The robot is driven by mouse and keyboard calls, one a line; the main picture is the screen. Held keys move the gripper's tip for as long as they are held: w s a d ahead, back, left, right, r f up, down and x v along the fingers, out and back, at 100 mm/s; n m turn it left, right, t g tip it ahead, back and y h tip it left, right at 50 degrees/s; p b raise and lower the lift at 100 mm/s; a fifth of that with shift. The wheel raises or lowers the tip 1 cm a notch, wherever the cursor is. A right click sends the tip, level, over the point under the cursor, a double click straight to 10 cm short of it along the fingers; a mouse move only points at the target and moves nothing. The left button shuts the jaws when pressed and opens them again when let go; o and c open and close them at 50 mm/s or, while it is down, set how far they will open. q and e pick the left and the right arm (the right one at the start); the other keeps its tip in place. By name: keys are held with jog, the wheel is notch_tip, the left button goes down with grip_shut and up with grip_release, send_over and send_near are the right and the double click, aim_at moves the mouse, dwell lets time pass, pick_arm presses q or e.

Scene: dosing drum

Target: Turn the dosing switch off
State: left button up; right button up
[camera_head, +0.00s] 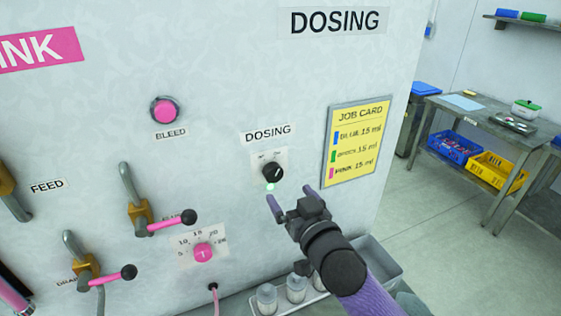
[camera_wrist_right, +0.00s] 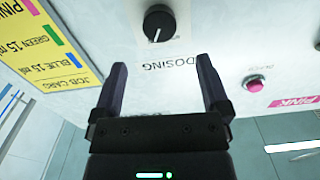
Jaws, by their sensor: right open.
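The dosing switch (camera_head: 272,173) is a round black knob with a pale pointer line, on a white plate under the "DOSING" label. The pointer is tilted toward the upper right in the head view. A small green light (camera_head: 269,187) glows just below the knob. My right gripper (camera_head: 291,194) is open and empty, just below and right of the knob, not touching it. In the right wrist view the knob (camera_wrist_right: 158,23) is ahead, beyond and between the open fingers (camera_wrist_right: 164,82).
A yellow job card (camera_head: 355,141) is right of the switch. A pink bleed button (camera_head: 164,111), a pink dial (camera_head: 203,252) and pink-handled valves (camera_head: 172,223) are to the left. A grey tray with bottles (camera_head: 296,289) is below. A workbench (camera_head: 470,118) stands far right.

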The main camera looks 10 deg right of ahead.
aim_at(275, 175)
jog(key=w, duration=0.2)
jog(key=w+a, duration=0.1)
jog(key=w, duration=0.4)
jog(key=shift+w+a, duration=0.25)
jog(key=shift+w, duration=0.05)
jog(key=c, duration=1.3)
